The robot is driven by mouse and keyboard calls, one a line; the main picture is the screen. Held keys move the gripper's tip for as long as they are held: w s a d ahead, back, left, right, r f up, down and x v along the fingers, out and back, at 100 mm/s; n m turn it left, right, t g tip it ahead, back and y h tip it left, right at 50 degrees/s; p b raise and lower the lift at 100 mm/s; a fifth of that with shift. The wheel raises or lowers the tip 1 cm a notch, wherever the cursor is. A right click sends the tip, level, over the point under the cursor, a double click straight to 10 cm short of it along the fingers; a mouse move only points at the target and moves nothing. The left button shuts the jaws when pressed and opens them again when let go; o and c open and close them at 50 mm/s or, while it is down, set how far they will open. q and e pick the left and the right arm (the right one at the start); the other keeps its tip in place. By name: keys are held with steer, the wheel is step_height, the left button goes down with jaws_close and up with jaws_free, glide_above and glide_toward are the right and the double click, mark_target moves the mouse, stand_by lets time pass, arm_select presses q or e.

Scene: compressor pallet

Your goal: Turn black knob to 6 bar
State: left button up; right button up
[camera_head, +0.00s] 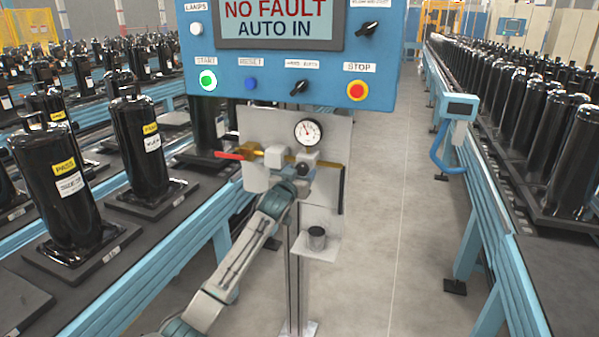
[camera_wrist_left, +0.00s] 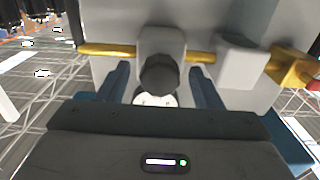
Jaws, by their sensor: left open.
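The black knob (camera_head: 302,169) sits below the round pressure gauge (camera_head: 308,132) on a grey regulator body in a brass pipe line. The gauge has a white face; its numbers are too small to read. In the left wrist view the knob (camera_wrist_left: 158,75) stands between the two fingers of my left gripper (camera_wrist_left: 159,80). The fingers are open, with a gap visible on each side of the knob. In the head view my left gripper (camera_head: 292,186) is just below and in front of the knob, partly hidden by its own arm. My right gripper is not in view.
The pipe carries a red valve handle (camera_head: 229,155) at the left. A blue control panel (camera_head: 275,98) hangs close above. A small shelf (camera_head: 318,247) with a dark cup (camera_head: 316,237) stands below right. Conveyors with black cylinders flank both sides; the floor aisle is clear.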

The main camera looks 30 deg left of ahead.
arm_select(q)
steer(key=c, duration=1)
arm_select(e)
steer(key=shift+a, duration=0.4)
